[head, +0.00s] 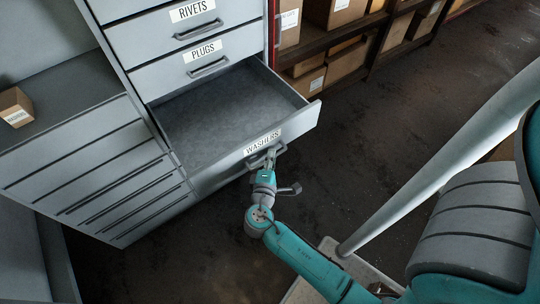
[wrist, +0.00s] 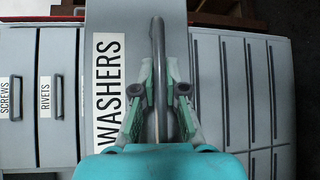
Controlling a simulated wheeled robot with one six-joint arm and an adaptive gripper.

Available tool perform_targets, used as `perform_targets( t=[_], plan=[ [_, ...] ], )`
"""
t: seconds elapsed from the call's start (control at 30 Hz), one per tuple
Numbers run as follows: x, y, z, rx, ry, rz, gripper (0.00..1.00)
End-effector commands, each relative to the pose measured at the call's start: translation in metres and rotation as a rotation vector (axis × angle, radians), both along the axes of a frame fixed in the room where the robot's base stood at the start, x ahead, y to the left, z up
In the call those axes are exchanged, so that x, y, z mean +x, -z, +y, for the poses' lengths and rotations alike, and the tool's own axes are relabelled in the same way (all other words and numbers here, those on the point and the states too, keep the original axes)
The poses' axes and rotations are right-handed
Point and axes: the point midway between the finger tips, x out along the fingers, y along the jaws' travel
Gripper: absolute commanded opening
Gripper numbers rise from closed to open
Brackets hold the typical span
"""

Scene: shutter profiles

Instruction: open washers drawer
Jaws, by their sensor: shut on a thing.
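The washers drawer (head: 235,110) is pulled well out of the grey cabinet in the head view, and its inside looks empty. Its front carries a white WASHERS label (head: 262,142), which also shows large in the wrist view (wrist: 109,88). My gripper (head: 269,160) is at the drawer front, just below the label. In the wrist view my gripper (wrist: 168,105) has its two fingers on either side of the dark bar handle (wrist: 158,60), shut on it. Part of the handle is hidden behind the fingers.
Closed RIVETS (head: 165,27) and PLUGS (head: 180,65) drawers sit above. A lower cabinet with slatted fronts (head: 90,170) and a small cardboard box (head: 14,106) are at left. Shelves with boxes (head: 340,60) stand behind. The dark floor (head: 400,130) at right is clear.

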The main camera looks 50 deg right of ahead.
Motion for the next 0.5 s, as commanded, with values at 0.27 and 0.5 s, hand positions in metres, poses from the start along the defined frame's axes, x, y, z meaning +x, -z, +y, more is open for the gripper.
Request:
perform_targets(
  t=[0.27, 0.5],
  plan=[
    [0.0002, 0.0007, 0.0001, 0.001, -0.001, 0.001, 0.37],
    [0.0003, 0.0002, 0.0003, 0.0, -0.001, 0.0, 0.37]
  ],
)
